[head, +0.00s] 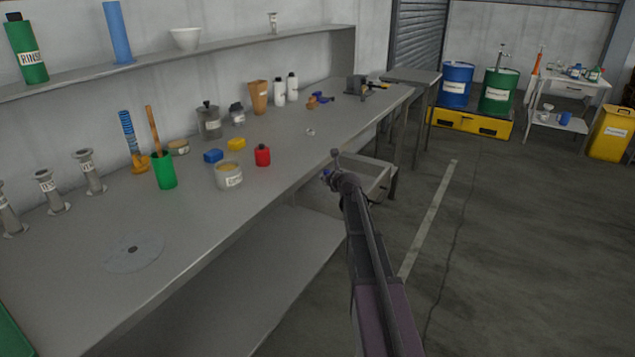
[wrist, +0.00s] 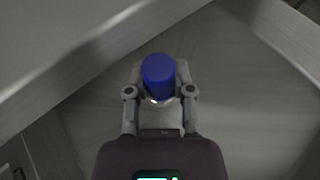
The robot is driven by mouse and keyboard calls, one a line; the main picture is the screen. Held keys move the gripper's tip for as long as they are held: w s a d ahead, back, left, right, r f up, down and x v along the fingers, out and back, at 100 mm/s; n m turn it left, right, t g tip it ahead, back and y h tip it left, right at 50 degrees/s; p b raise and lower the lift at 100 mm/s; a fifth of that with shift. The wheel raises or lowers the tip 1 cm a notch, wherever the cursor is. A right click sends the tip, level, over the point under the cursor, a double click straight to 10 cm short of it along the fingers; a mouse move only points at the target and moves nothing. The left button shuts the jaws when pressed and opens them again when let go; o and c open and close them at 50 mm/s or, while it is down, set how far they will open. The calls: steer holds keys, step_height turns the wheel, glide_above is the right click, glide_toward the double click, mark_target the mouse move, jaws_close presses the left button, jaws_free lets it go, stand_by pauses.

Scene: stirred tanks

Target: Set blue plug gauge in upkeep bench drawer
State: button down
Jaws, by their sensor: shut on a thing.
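The blue plug gauge (wrist: 158,76) is a blue cylinder with a pale lower part, held between the two fingers of my gripper (wrist: 160,95). The upkeep bench drawer (head: 384,183) is pulled out under the bench top, a grey open box. In the wrist view the drawer's bare floor (wrist: 235,75) lies beneath the gauge, between its grey walls. The gap between gauge and floor is hard to judge.
The grey bench top (head: 200,235) overhangs close to the left of my gripper. On it stand a red bottle (head: 262,156), a jar (head: 228,176), a green cup (head: 164,171) and blue and yellow blocks. Open floor lies to the right, with drums on a yellow pallet (head: 470,121) beyond.

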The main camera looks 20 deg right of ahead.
mark_target(317, 188)
steer(key=shift+w+a+f+b, duration=0.85)
steer(key=shift+w+f+b, duration=0.1)
steer(key=shift+w, duration=0.1)
steer(key=shift+w+a+f+b, duration=0.35)
steer(key=shift+w+f+b, duration=0.05)
steer(key=shift+w+f, duration=0.15)
steer(key=shift+r, duration=0.1)
steer(key=shift+c, duration=2.4)
jaws_free()
steer(key=shift+s+r, duration=0.1)
steer(key=shift+s, duration=0.05)
steer(key=p+v, duration=0.4)
steer(key=v, duration=0.8)
